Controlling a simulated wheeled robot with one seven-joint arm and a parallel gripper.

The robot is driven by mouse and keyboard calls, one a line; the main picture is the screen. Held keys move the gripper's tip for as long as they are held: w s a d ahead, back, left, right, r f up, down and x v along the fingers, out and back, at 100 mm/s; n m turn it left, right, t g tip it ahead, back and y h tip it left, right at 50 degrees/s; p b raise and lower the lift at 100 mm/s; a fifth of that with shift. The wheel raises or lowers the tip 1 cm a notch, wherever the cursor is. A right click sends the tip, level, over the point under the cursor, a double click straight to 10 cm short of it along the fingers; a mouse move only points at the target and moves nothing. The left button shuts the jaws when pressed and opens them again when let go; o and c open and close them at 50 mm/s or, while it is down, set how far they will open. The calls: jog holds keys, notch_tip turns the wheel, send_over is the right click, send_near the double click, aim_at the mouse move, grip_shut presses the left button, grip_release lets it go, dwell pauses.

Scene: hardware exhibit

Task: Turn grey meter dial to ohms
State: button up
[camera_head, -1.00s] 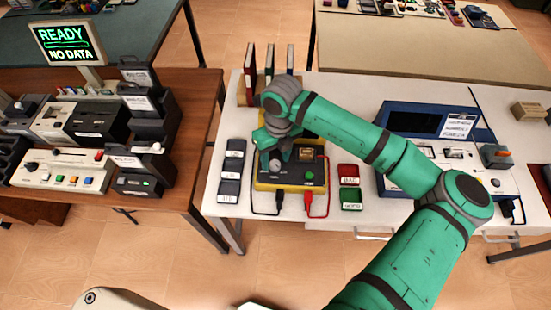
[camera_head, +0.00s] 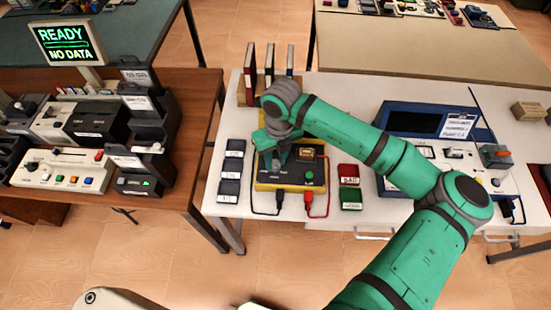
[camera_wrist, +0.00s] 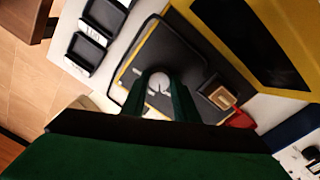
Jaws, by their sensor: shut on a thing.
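The meter has a dark face in a yellow case (camera_head: 262,186) and lies on the white table. In the wrist view its yellow case (camera_wrist: 170,17) runs around the dark panel. The grey dial (camera_wrist: 160,83) shows between the fingertips of my gripper (camera_wrist: 161,92), which is shut on it. A thin dark pointer line shows on the dial; its markings are too small to read. In the head view my gripper (camera_head: 276,160) is over the left part of the meter and hides the dial. A green button (camera_head: 309,175) sits on the meter's right side.
Black and red leads (camera_head: 312,204) come out of the meter's front. Several dark labelled trays (camera_head: 230,187) lie to its left. A red tray (camera_head: 348,171) and a green tray (camera_head: 351,197) lie to its right. A blue instrument (camera_head: 415,122) stands further right.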

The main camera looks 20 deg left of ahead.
aim_at(278, 164)
jog(key=m, duration=0.4)
jog(key=shift+d+m, duration=0.15)
jog(key=shift+m, duration=1.85)
jog(key=o, duration=1.1)
jog(key=shift+c, duration=0.2)
jog(key=shift+r, duration=0.1)
notch_tip(278, 164, up, 11)
jog(key=shift+d, duration=0.25)
